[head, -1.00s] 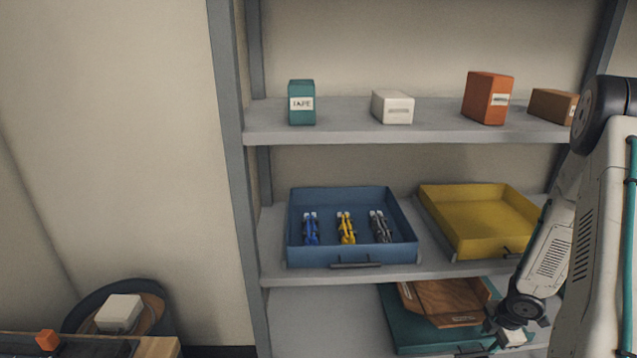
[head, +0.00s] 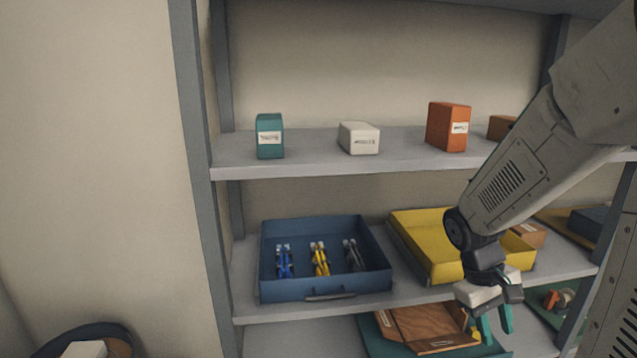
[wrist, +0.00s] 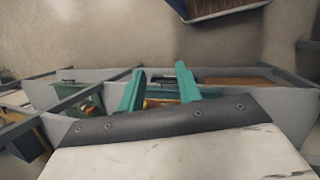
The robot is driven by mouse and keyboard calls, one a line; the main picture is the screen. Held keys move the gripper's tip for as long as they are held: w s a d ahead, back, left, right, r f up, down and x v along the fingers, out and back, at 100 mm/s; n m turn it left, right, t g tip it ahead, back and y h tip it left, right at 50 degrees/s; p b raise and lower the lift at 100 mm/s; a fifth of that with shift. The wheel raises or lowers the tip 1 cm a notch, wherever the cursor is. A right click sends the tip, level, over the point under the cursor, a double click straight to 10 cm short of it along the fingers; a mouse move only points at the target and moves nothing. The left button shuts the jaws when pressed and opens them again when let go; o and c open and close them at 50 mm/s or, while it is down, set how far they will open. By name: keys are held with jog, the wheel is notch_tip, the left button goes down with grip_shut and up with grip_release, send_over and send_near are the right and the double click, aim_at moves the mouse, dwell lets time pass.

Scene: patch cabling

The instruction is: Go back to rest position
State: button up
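My gripper (head: 494,328) hangs from my arm at the right of the head view, with its teal fingers pointing down. It is in front of the shelf unit, over the right part of the lower shelf area. In the wrist view my gripper (wrist: 158,85) shows its two teal fingers apart, with nothing held between them. The blue tray (head: 328,289) is to its left on the middle shelf and holds a blue cable (head: 284,262), a yellow cable (head: 320,260) and a dark grey cable (head: 354,256).
A yellow tray (head: 412,243) stands partly behind my arm. Below is a green tray (head: 372,335) with a brown piece (head: 415,325). The top shelf (head: 300,163) bears a teal box (head: 270,137), a white box (head: 359,138) and an orange box (head: 447,127). The left wall is clear.

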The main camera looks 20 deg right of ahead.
jog(key=s+a+r+t+y, duration=0.1)
jog(key=s+a+r+t, duration=0.1)
jog(key=a+r, duration=0.4)
jog(key=s+a+r+t+y, duration=0.1)
jog(key=s+a+r+t, duration=0.2)
jog(key=a+r, duration=0.4)
jog(key=s+a, duration=0.1)
jog(key=a, duration=0.4)
jog(key=shift+s+a+r+n+y, duration=0.25)
jog(key=shift+s+a+n+y, duration=0.05)
jog(key=shift+s, duration=0.05)
